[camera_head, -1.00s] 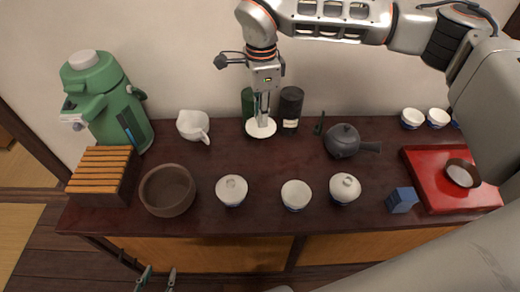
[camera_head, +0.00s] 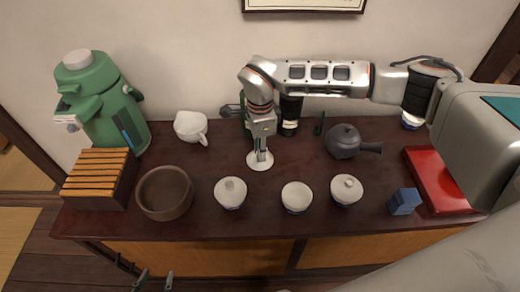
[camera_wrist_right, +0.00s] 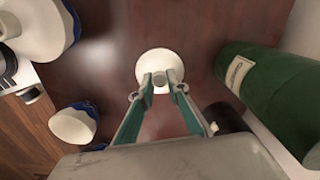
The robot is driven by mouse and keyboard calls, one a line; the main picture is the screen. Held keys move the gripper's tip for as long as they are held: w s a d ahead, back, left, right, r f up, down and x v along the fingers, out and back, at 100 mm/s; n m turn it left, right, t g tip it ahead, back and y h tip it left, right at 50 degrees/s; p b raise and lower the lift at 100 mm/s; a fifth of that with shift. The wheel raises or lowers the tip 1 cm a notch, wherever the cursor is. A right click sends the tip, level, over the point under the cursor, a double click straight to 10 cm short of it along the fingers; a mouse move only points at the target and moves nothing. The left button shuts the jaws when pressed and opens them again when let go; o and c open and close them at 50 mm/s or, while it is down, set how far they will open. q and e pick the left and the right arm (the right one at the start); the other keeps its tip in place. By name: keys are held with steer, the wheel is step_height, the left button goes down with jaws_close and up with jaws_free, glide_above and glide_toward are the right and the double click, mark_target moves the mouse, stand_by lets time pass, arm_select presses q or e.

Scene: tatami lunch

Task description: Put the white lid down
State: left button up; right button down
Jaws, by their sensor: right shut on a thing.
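The white lid (camera_head: 253,165) is a small round disc below my right gripper (camera_head: 261,154), which is shut on its knob. In the right wrist view the lid (camera_wrist_right: 160,55) lies between and beyond the green fingertips (camera_wrist_right: 161,80). The lid is over the dark tabletop behind the row of cups; I cannot tell whether it touches the wood. A white cup without a lid (camera_head: 297,195) stands in front and to the right of it. My left gripper (camera_head: 154,276) is at the bottom edge, its fingertips apart and empty.
Lidded cups (camera_head: 230,193) and (camera_head: 346,189) flank the open cup. A brown bowl (camera_head: 165,193) is to the left. A green canister (camera_wrist_right: 270,85) and a dark canister (camera_head: 290,112) stand behind the lid. A dark teapot (camera_head: 343,141) is to the right.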

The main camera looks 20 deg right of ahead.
steer(key=shift+r, duration=0.1)
steer(key=c, duration=2)
jaws_free()
steer(key=shift+o, duration=0.2)
step_height(320, 180, up, 12)
steer(key=p, duration=0.1)
